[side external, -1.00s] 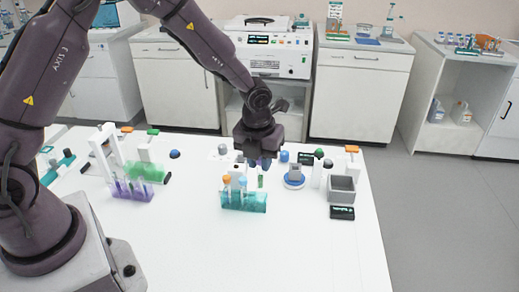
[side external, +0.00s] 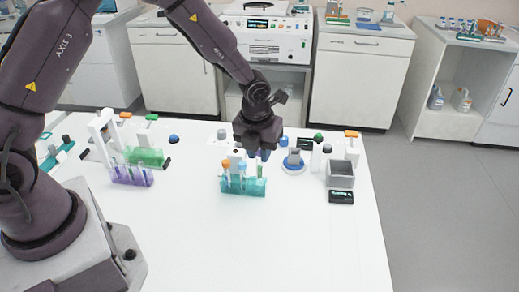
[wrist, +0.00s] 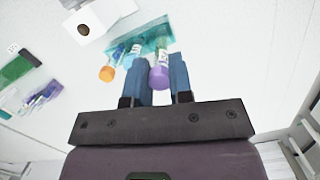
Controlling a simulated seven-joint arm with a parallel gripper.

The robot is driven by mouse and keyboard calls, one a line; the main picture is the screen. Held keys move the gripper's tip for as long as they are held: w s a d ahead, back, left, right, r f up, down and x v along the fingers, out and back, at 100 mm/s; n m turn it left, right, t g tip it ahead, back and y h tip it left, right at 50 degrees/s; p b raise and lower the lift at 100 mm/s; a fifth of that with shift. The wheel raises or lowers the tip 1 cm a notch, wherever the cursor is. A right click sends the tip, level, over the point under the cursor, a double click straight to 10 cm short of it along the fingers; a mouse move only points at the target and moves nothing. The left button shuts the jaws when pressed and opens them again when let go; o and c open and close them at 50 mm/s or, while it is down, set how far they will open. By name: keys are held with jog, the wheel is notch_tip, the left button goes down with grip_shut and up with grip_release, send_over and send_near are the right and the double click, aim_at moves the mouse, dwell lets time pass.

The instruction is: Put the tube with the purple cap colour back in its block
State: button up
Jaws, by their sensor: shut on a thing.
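The purple-capped tube (wrist: 160,72) is upright between my gripper's blue fingers in the wrist view, held at its cap. My gripper (wrist: 159,84) is shut on it. The gripper (side external: 259,154) is over the right part of the teal block (side external: 245,187) in the side view. The teal block (wrist: 155,34) lies just beyond the tube in the wrist view. I cannot tell how far the tube's lower end is inside a hole. An orange-capped tube (side external: 226,165) and a blue-capped tube (side external: 241,166) stand in the block's left part.
A purple block (side external: 132,178) with tubes and a green block (side external: 146,157) stand at the left. A round blue-based device (side external: 293,163), a grey open box (side external: 340,173) and a small dark display (side external: 341,197) are at the right. The table front is clear.

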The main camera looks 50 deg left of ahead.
jog(key=shift+f, duration=0.65)
dwell(0.5)
jog(key=shift+f, duration=0.25)
jog(key=shift+f, duration=0.2)
dwell(0.3)
jog(key=shift+f, duration=0.35)
jog(key=shift+f, duration=0.15)
jog(key=o, duration=0.8)
jog(key=shift+o, duration=0.2)
